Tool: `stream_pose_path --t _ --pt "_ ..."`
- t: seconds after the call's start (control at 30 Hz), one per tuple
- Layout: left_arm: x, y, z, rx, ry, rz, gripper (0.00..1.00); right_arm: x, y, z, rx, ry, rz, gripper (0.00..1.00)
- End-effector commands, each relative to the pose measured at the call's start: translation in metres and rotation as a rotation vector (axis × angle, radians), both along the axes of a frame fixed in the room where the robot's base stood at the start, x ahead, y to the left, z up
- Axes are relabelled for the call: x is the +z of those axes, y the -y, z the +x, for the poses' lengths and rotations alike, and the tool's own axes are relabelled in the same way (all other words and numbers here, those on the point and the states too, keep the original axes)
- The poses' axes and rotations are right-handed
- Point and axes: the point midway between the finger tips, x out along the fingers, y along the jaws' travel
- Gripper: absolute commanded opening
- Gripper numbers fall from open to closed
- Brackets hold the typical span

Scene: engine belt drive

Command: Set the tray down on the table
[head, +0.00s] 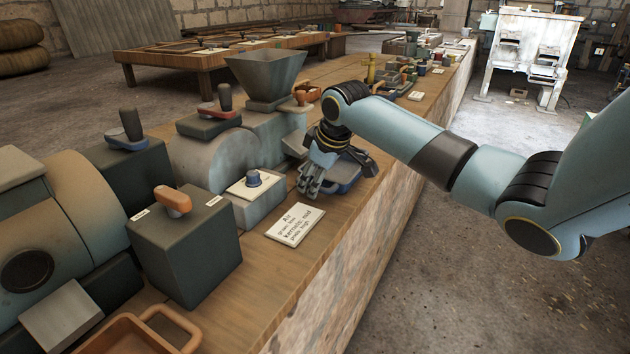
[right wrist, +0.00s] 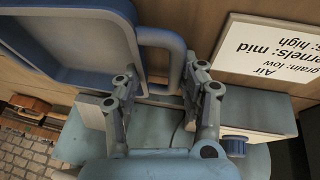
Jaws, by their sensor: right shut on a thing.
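The blue tray (head: 347,186) is on the right side of the wooden table (head: 262,290), partly hidden behind my right gripper (head: 309,188). In the right wrist view the tray's rim (right wrist: 133,50) and its looped side handle (right wrist: 178,42) show at the top. My right gripper (right wrist: 165,90) is shut on the tray by its handle. The tray is close above or on the wood near the table's front edge; I cannot tell if it touches. My left gripper is not in view.
A white card (head: 295,226) lies in front of the gripper. A machine with a grey hopper (head: 265,78) and a block with a blue knob (head: 253,178) stand to the left. An orange tray (head: 125,335) is at the bottom.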

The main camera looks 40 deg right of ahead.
Motion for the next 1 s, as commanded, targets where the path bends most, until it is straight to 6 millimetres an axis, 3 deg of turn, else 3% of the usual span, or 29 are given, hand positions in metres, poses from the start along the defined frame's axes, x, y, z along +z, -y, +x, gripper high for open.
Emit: stream_pose_path --t 0.2,0.23,0.4,0.73,1.0 --pt "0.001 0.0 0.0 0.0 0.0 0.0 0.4 0.0 0.0 0.0 0.0 -0.001 0.001 0.0" --pt "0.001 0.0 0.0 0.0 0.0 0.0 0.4 0.0 0.0 0.0 -0.001 -0.001 0.001 0.45" --pt "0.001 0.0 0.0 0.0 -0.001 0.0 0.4 0.0 0.0 0.0 -0.001 -0.001 0.001 0.64" --pt "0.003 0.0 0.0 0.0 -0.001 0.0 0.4 0.007 0.0 -0.002 0.001 -0.001 -0.001 0.64" --pt "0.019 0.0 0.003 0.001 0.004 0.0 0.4 0.057 -0.002 -0.024 0.002 0.001 -0.004 0.64"
